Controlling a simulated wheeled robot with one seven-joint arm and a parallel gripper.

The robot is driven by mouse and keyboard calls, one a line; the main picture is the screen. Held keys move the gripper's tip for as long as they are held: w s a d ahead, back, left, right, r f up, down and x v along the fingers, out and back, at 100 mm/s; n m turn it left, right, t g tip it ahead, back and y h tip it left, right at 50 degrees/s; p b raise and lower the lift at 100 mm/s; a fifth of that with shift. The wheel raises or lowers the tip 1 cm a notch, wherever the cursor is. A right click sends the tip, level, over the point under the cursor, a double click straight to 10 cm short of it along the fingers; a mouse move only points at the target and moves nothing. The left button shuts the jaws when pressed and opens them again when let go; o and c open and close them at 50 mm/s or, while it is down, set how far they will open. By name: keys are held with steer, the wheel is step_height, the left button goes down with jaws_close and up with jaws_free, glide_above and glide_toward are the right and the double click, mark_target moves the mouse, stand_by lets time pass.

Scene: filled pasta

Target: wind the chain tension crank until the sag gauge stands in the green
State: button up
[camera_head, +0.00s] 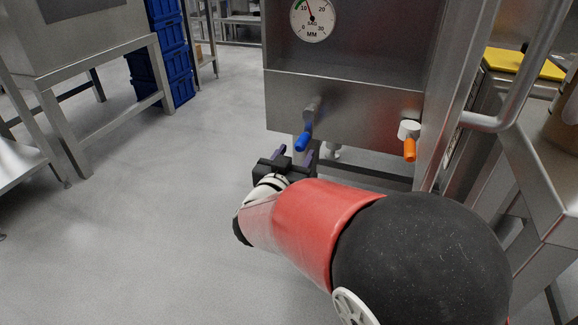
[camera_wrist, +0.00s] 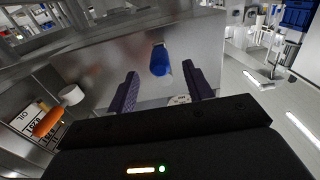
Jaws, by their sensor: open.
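The crank's blue handle (camera_head: 303,141) hangs at the lower end of a short grey arm (camera_head: 312,110) on the steel front panel. In the wrist view the blue handle (camera_wrist: 161,64) lines up between my two fingers, with a gap on each side. My gripper (camera_head: 295,154) is open and empty just below the handle in the head view; its dark purple fingers (camera_wrist: 160,80) point toward the panel. The round sag gauge (camera_head: 313,18), marked in MM, is above the panel.
An orange handle (camera_head: 409,150) on a white hub sticks out of the panel to the right. A steel upright and curved bar (camera_head: 500,115) stand further right. Blue crates (camera_head: 172,60) and a steel table are at left. The floor between is clear.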

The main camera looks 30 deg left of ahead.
mark_target(298, 149)
steer(key=shift+w+a+p, duration=0.15)
steer(key=shift+w, duration=1.15)
steer(key=shift+w+a+p, duration=0.15)
steer(key=shift+w, duration=1.15)
steer(key=shift+c, duration=0.3)
steer(key=c, duration=0.9)
steer(key=shift+o, duration=0.2)
steer(key=d+r+p, duration=0.2)
steer(key=d+r, duration=0.3)
steer(key=shift+w+d+p, duration=0.35)
steer(key=shift+d+p, duration=0.05)
steer(key=o, duration=1)
